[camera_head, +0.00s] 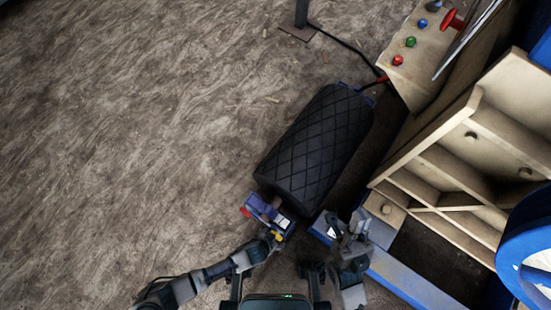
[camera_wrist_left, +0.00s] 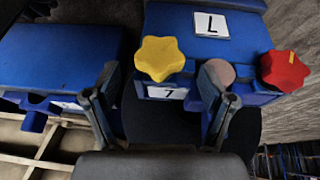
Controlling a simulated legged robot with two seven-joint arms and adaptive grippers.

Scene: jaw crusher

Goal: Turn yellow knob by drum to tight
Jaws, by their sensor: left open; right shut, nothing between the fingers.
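The yellow star-shaped knob (camera_wrist_left: 159,58) sits on a blue bracket (camera_wrist_left: 215,52) with white labels reading "L" and "7". It shows just ahead of and between the spread fingers of my left gripper (camera_wrist_left: 160,78), which is open. I see no finger clearly touching it. A red star knob (camera_wrist_left: 285,71) is on the bracket's right side. In the head view the black drum (camera_head: 318,148) lies with the bracket (camera_head: 263,208) at its lower left end, and my left gripper (camera_head: 272,234) is against it. My right gripper (camera_head: 352,232) is shut and empty, below the drum.
A beige control panel (camera_head: 415,50) with coloured buttons and a red emergency knob is at upper right. Beige ribbed machine body (camera_head: 470,150) and a blue wheel (camera_head: 515,235) fill the right. A blue beam (camera_head: 410,280) runs at lower right. Ground at left is open.

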